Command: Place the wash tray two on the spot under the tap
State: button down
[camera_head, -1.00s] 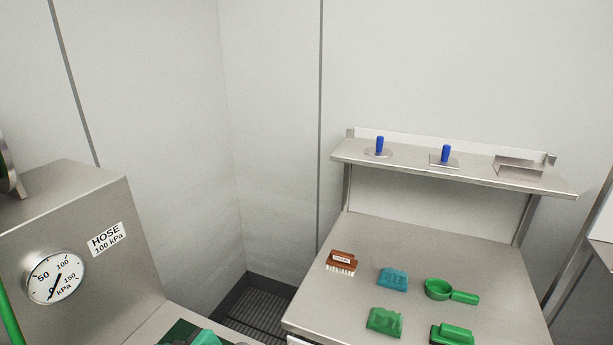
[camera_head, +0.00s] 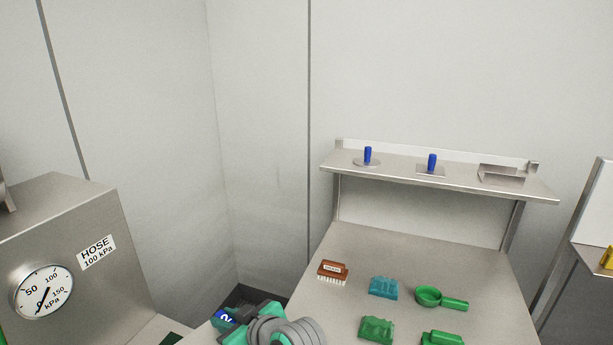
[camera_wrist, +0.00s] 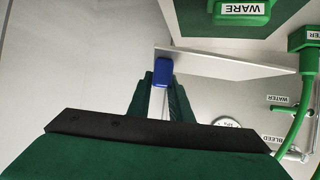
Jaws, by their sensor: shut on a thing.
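My gripper (camera_wrist: 163,92) is shut on a blue handle (camera_wrist: 162,70) in the wrist view. A pale grey flat plate, seemingly wash tray two (camera_wrist: 225,63), reaches right from the handle, seen nearly edge-on. In the head view my gripper (camera_head: 238,312) shows at the bottom edge, with a blue block marked "2" (camera_head: 226,317) at its tip. The tray's plate cannot be made out there. No tap or spot under it can be clearly identified.
A steel hose cabinet with a gauge (camera_head: 44,291) stands left. A steel table (camera_head: 420,255) at right holds a brown brush (camera_head: 332,271) and several green and teal items. A shelf (camera_head: 440,180) stands above it. Green piping (camera_wrist: 302,105) and a "WARE" box (camera_wrist: 242,12) are near the plate.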

jog(key=s+d+f+m+t+h, duration=0.15)
jog(key=d+f, duration=0.35)
jog(key=d, duration=0.5)
jog(key=s+d+f+m, duration=0.1)
jog(key=s+d+f, duration=0.1)
jog(key=d+f, duration=0.5)
jog(key=s+a+f+m+t+h, duration=0.1)
jog(key=s+a+f+m+h, duration=0.15)
jog(key=f, duration=0.85)
jog(key=s+a+f+m+t+h, duration=0.1)
jog(key=s+a+f+h, duration=0.15)
jog(key=f, duration=0.85)
jog(key=d+f+m+t+h, duration=0.1)
jog(key=d+f+m+h, duration=0.1)
jog(key=f, duration=0.5)
jog(key=shift+w+d+f+m, duration=0.15)
jog(key=shift+w+d+m, duration=0.3)
jog(key=shift+d+m, duration=0.65)
jog(key=shift+d+h, duration=0.25)
jog(key=shift+h, duration=0.1)
